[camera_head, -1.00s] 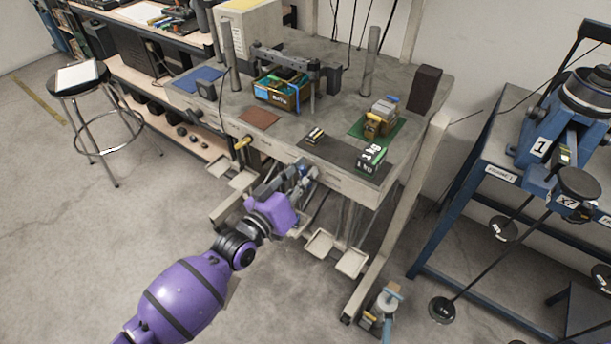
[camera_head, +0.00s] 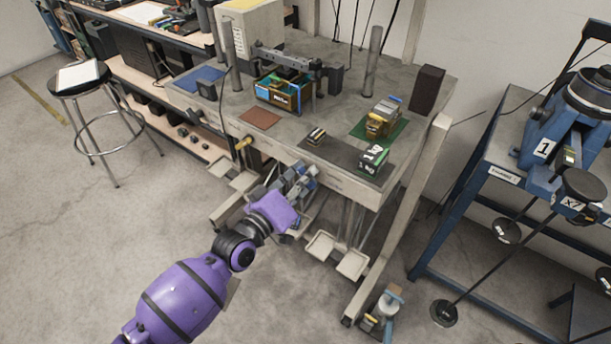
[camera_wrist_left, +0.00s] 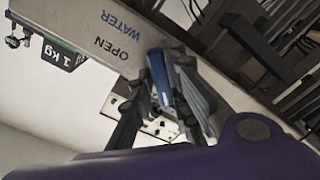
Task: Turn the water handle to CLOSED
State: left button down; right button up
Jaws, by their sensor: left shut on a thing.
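The blue water handle (camera_wrist_left: 160,78) is at the front edge of the grey bench. In the left wrist view it lies between the fingers of my left gripper (camera_wrist_left: 168,98), which is shut on it. The words OPEN and WATER are on the bench's front face beside the handle, upside down in that view. A CLOSED label is not visible. In the head view my left gripper (camera_head: 300,182) is at the bench's front edge, and its fingers mostly hide the handle. My right gripper is out of view.
A yellow handle (camera_head: 244,143) is on the bench front to the left. A 1 kg block (camera_head: 373,158) sits near the front right of the bench top (camera_head: 335,120). Pale pedals (camera_head: 335,250) hang below. A blue stand (camera_head: 480,185) is at the right.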

pick_arm(q)
jog(key=shift+w+a+f, duration=0.1)
jog(key=shift+a, duration=0.1)
jog(key=c, duration=1.8)
grip_release()
jog(key=shift+o, duration=0.2)
jog(key=shift+s, duration=0.25)
jog(key=v, duration=1.1)
jog(key=shift+s+a, duration=0.2)
jog(key=shift+a, duration=0.1)
